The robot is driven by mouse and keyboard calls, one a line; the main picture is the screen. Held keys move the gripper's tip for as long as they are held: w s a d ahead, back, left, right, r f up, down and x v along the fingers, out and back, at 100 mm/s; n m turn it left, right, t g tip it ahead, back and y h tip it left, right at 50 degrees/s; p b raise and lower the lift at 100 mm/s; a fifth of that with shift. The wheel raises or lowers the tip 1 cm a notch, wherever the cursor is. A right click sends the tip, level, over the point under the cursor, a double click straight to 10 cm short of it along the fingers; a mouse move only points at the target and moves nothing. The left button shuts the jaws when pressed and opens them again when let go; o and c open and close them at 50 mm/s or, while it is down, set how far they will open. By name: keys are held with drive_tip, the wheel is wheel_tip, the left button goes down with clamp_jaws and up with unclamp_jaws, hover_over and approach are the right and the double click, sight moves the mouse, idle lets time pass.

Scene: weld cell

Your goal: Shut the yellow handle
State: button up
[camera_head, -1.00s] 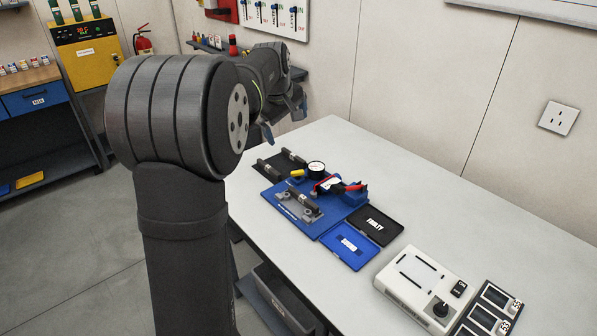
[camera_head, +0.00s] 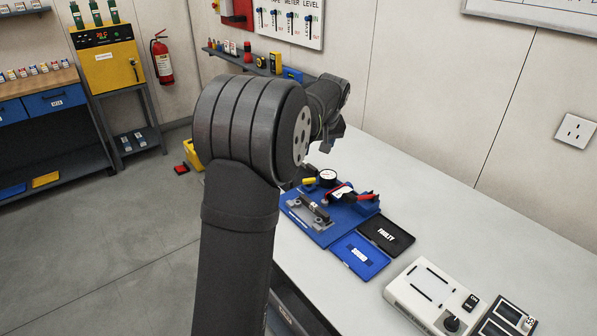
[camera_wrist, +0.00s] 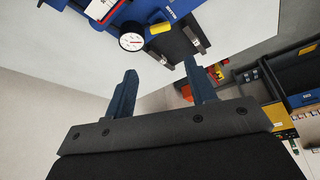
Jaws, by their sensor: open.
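The yellow handle (camera_head: 309,181) is a short bar beside a round white gauge (camera_head: 327,178) on the blue fixture (camera_head: 312,233). In the wrist view the yellow handle (camera_wrist: 159,28) lies just right of the gauge (camera_wrist: 131,42), near the top. My gripper (camera_wrist: 160,70) is open and empty, its two dark fingers spread, with the handle beyond the fingertips and apart from them. In the head view my gripper is above the back of the table, partly hidden by my arm, and its jaws are not clear there.
A red handle (camera_head: 365,197) stands right of the gauge. A black tray marked FAULTY (camera_head: 386,236) and a blue tray (camera_head: 360,256) lie in front, with a white device (camera_head: 430,296) nearer right. The table's right part (camera_head: 470,220) is bare.

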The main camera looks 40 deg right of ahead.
sight(308, 179)
drive_tip(key=x, duration=1.6)
drive_tip(key=shift+w+f, duration=0.1)
drive_tip(key=shift+f, duration=0.3)
drive_tip(key=c, duration=0.7)
drive_tip(key=shift+m, duration=0.3)
drive_tip(key=m+h, duration=0.1)
drive_tip(key=m, duration=0.1)
drive_tip(key=shift+w+a+m+g, duration=0.1)
drive_tip(key=shift+m+g, duration=0.3)
drive_tip(key=m, duration=0.1)
drive_tip(key=m+g+h, duration=0.1)
drive_tip(key=m, duration=0.1)
drive_tip(key=shift+w+a+m, duration=0.1)
drive_tip(key=shift+w+m, duration=0.05)
drive_tip(key=shift+m, duration=0.15)
drive_tip(key=m+g, duration=0.1)
drive_tip(key=m, duration=0.2)
drive_tip(key=m+g, duration=0.1)
drive_tip(key=m, duration=0.2)
drive_tip(key=shift+w+h, duration=0.2)
drive_tip(key=shift+h, duration=0.1)
